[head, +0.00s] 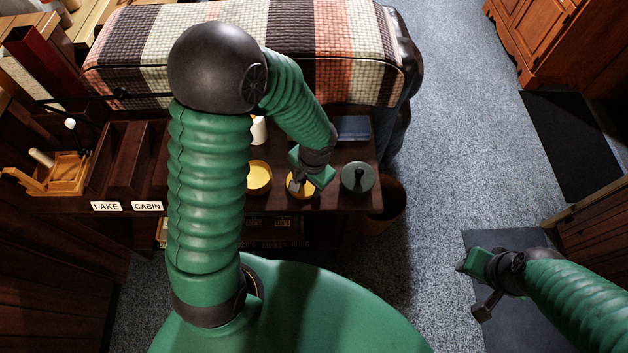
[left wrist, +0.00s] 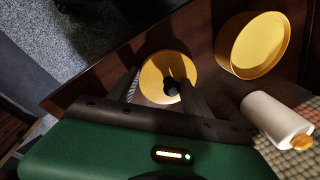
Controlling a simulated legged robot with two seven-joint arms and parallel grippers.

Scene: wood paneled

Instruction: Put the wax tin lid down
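The wax tin lid is a yellow disc with a dark knob; it shows below my left gripper in the left wrist view (left wrist: 152,75) and partly in the head view (head: 302,193). It appears to lie flat on the dark wooden table (head: 335,198). My left gripper (head: 300,186) is above it, its fingers apart on either side of the knob. The open yellow tin (head: 259,178) stands left of the lid in the head view, and also shows in the left wrist view (left wrist: 260,46). My right gripper (head: 474,287) is open and empty over the floor at the right.
A white bottle (left wrist: 276,117) and a blue box (head: 352,128) are farther back. A plaid-covered seat (head: 350,60) borders the table. A wooden divided tray (head: 127,165) sits at the left.

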